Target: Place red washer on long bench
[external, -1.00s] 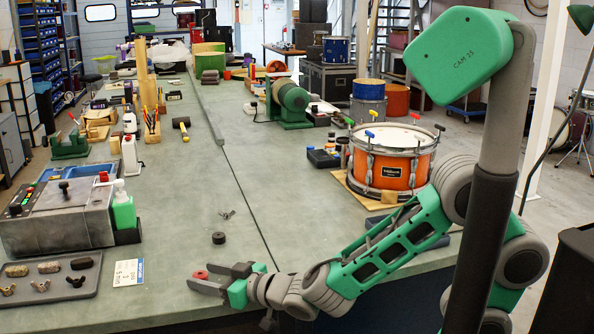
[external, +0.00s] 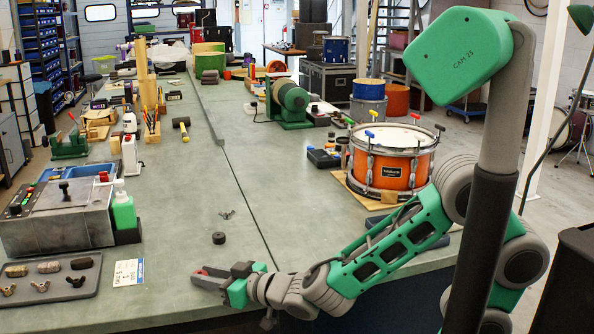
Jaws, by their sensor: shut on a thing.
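The red washer (external: 201,272) is at the near end of the long green-grey bench (external: 185,215). Only a small part of it shows between the fingertips of my gripper (external: 205,276). My gripper is shut on the washer, with its fingers pointing left and low over the bench top. The rest of the washer is hidden by the fingers. I cannot tell whether it touches the bench surface or is slightly above it.
A small dark round piece (external: 219,238) and a wing nut (external: 227,214) lie beyond my gripper. A grey tray (external: 85,291) of small parts and a card (external: 128,272) are to the left. An orange drum (external: 393,165) stands right. Mid-bench is mostly clear.

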